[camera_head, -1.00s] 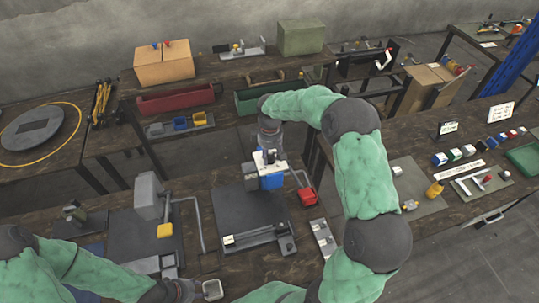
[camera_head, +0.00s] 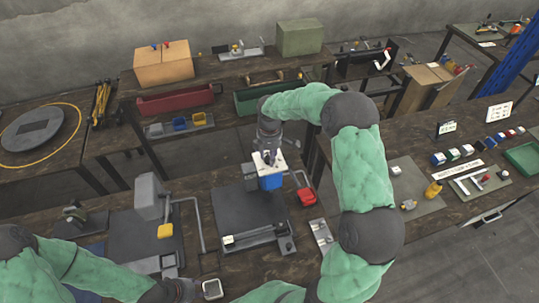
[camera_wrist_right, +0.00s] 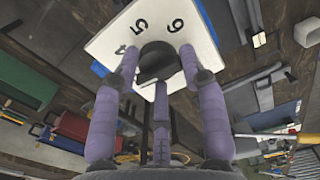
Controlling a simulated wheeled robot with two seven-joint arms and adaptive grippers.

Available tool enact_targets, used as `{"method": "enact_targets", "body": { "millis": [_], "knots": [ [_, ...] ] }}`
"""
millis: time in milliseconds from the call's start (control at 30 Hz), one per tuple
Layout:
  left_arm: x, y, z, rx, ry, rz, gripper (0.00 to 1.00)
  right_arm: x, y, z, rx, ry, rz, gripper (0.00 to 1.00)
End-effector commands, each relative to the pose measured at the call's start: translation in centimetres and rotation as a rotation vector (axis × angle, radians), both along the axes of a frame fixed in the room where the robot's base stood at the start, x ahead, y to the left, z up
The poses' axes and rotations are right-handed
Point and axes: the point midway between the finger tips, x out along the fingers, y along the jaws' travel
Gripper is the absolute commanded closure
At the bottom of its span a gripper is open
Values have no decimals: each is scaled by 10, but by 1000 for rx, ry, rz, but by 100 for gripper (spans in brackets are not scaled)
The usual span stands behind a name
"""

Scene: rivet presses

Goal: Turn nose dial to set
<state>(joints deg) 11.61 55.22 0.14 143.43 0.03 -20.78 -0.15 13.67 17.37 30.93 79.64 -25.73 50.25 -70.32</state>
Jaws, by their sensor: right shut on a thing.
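The nose dial is a dark round knob (camera_wrist_right: 157,62) on a white plate (camera_wrist_right: 112,42) with printed numbers, of which 5, 6 and part of a 4 show in the right wrist view. The plate sits on the blue head of a press (camera_head: 271,182) at the middle of the head view. My right gripper (camera_wrist_right: 158,66) comes down from above, and its purple fingers are shut around the knob. The knob's pointer is hard to make out. My left gripper (camera_head: 200,289) is low in the head view, beside a small grey-rimmed cup (camera_head: 212,289); its fingers are mostly hidden.
The press has a red-ended lever (camera_head: 307,197) on its right and a dark base plate (camera_head: 250,213). Bins (camera_head: 175,98) and boxes fill the back bench.

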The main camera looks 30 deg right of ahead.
Motion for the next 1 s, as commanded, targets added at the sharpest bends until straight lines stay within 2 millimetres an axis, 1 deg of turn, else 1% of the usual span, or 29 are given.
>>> {"method": "enact_targets", "body": {
  "millis": [33,300,700,733,767,800,833,1000],
  "knots": [
    [0,0,1,0,0,0,60,3,-2,2,-3,-9,16,90],
    [0,0,1,0,0,0,60,3,-2,2,-2,-10,71,90],
    [0,0,1,0,0,0,60,4,-1,2,-2,-12,76,90],
    [0,0,1,0,0,0,60,4,-1,2,-2,-12,76,54],
    [0,0,1,0,0,0,60,4,-1,2,-2,-12,76,46],
    [0,0,1,0,0,0,60,3,-1,2,-2,-12,75,35],
    [0,0,1,0,0,0,60,3,-1,2,-2,-11,75,29],
    [0,0,1,0,0,0,60,2,-1,1,-1,-7,76,29]
  ]
}}
